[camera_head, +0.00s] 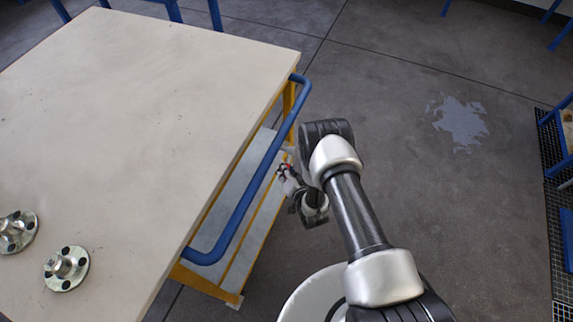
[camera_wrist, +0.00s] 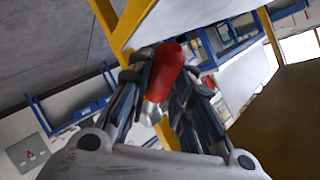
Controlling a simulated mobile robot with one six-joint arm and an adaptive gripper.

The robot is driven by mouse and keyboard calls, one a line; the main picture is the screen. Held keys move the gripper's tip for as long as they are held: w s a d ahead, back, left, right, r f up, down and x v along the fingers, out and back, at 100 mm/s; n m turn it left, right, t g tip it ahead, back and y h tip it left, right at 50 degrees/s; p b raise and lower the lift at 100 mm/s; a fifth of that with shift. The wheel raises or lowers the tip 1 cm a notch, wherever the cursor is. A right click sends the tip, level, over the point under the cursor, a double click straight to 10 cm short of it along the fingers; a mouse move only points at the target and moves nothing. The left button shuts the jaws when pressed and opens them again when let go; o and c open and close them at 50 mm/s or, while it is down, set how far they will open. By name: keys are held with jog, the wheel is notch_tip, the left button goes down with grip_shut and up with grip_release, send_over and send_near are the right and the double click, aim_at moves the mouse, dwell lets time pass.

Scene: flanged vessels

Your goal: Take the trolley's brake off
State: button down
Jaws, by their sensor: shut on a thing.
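The trolley has a pale top (camera_head: 130,110), yellow legs and a blue push handle (camera_head: 244,195) along its right side. Its brake lever shows as a red knob (camera_wrist: 164,74) in the wrist view, between my fingers. My gripper (camera_wrist: 160,82) is shut on the red knob. In the head view my gripper (camera_head: 285,174) is beside the trolley, just right of the blue handle and below the top. The red knob is small there and partly covered by my gripper. The base of the lever is hard to make out.
Two metal flanged parts (camera_head: 66,268) stand on the trolley top at the lower left. A lower shelf (camera_head: 235,200) shows under the handle. The floor to the right is open, with a pale patch (camera_head: 460,121). Blue-framed racks (camera_head: 566,150) stand at the right edge.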

notch_tip(320, 180, up, 2)
jog(key=shift+s+a+r+m+g+p, duration=0.1)
jog(key=shift+m+g+p, duration=0.25)
jog(key=shift+g, duration=0.2)
jog(key=shift+s+m+g+p, duration=0.1)
jog(key=shift+m+g+p, duration=0.15)
jog(key=shift+g+p, duration=0.25)
jog(key=shift+s+r+m+g+y+p, duration=0.1)
jog(key=shift+r+m+g+y+p, duration=0.25)
jog(key=shift+r+m+g, duration=0.65)
jog(key=shift+f+n+g, duration=0.15)
jog(key=shift+n+g, duration=0.15)
jog(key=shift+g, duration=0.05)
jog(key=c, duration=1.4)
grip_release()
jog(key=shift+s, duration=0.1)
jog(key=v, duration=1.2)
